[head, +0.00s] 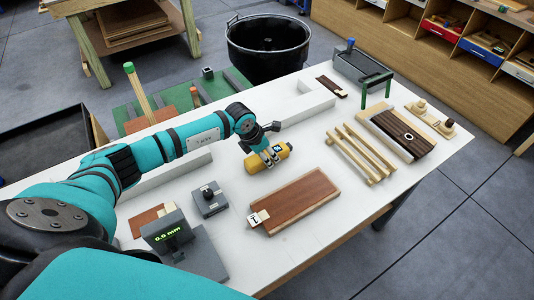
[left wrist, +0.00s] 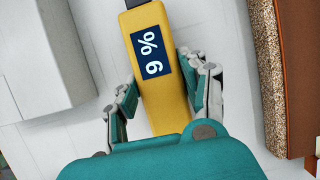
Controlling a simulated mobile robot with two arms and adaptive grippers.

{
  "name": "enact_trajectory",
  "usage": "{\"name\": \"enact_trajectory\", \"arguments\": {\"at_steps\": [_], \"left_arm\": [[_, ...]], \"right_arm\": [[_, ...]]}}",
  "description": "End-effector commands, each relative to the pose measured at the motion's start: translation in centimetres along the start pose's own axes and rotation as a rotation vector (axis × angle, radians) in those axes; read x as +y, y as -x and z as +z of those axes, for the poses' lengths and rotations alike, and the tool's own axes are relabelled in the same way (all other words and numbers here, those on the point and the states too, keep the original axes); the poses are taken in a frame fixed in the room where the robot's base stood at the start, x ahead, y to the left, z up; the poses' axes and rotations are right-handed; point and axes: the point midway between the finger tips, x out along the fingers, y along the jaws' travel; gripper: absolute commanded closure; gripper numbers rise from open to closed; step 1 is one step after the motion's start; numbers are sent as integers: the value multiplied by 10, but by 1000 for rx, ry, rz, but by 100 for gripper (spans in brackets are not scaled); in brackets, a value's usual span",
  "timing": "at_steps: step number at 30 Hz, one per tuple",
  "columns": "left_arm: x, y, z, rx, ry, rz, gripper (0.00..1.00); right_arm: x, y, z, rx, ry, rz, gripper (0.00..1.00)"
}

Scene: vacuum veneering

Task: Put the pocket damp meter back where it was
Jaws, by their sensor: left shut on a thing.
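The pocket damp meter is a yellow, rounded block (head: 253,165) with a dark display showing a digit and a percent sign. It is on or just above the white table top (head: 322,138), near the middle; I cannot tell whether it touches. My left gripper (head: 270,157) comes from the left and is shut on it. In the left wrist view, the meter (left wrist: 172,108) lies between the two fingers of the left gripper (left wrist: 160,76), its display facing the camera. My right gripper is not in view.
A reddish-brown veneered board (head: 296,201) lies in front of the meter. A small grey block (head: 210,202) and a gauge reading 0.0 mm (head: 168,232) stand to the left. Wooden sticks (head: 352,153) and a striped dark board (head: 398,132) lie to the right. A black tub (head: 268,50) stands behind the table.

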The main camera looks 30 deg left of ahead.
Motion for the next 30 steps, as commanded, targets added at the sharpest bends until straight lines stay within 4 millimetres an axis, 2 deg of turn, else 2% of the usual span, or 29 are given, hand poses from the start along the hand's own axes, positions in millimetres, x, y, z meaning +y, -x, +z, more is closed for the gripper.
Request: {"name": "enact_trajectory", "arguments": {"at_steps": [1, 6, 17, 20, 30], "left_arm": [[0, -2, -1, 0, 0, 0, 55], [0, -1, -1, 1, 0, 0, 33], [0, 4, 1, 0, 0, 1, 33], [2, 16, 0, -3, -2, 3, 33], [1, 87, 0, -3, -2, 3, 33]], "right_arm": [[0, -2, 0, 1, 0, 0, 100], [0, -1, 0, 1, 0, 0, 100], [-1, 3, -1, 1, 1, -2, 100], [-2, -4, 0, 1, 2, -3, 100], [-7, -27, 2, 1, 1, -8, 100]]}}
